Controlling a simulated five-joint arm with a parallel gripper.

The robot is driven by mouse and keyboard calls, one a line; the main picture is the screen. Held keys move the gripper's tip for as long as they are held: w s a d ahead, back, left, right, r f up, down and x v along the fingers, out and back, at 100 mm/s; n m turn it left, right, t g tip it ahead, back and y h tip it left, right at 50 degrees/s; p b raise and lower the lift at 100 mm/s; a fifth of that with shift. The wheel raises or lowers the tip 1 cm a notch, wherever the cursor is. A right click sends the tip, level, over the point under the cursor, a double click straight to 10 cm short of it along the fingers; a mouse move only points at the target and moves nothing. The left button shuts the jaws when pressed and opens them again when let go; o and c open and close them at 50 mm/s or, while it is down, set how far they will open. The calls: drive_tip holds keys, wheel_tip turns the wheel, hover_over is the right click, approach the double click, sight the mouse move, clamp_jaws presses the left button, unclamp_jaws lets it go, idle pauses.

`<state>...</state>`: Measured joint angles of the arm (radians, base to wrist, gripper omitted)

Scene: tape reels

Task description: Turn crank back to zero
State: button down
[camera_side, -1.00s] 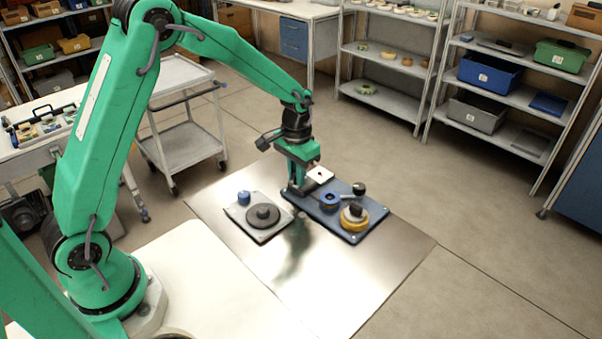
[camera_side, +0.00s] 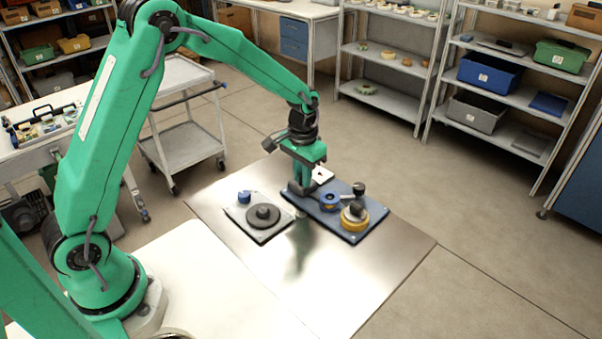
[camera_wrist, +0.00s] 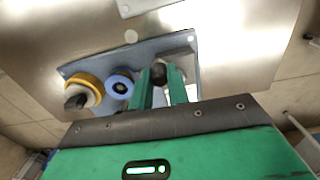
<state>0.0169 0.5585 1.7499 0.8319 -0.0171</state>
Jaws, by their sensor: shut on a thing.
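A blue baseplate (camera_side: 325,219) carries a yellow reel (camera_side: 366,222) with a dark centre, a smaller blue reel (camera_side: 330,201) and a dark upright knob (camera_side: 359,188). The yellow reel (camera_wrist: 97,92) and blue reel (camera_wrist: 120,84) show to the left of my fingers in the wrist view. My gripper (camera_side: 300,190) is low over the far-left part of the baseplate. In the wrist view its green fingers (camera_wrist: 159,80) are shut on a dark round crank knob (camera_wrist: 158,71). The crank's arm is mostly hidden by the fingers, so its angle cannot be told.
The shiny metal sheet (camera_side: 340,275) in front is clear.

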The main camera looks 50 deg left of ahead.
drive_tip(key=shift+w+r, duration=0.1)
drive_tip(key=shift+w, duration=0.05)
drive_tip(key=shift+w+d, duration=0.4)
drive_tip(key=shift+w, duration=0.15)
drive_tip(key=shift+w, duration=0.1)
drive_tip(key=shift+w+d, duration=0.1)
drive_tip(key=shift+w, duration=0.65)
drive_tip(key=shift+w+a, duration=0.25)
drive_tip(key=shift+w, duration=0.25)
drive_tip(key=shift+a, duration=0.1)
idle(0.4)
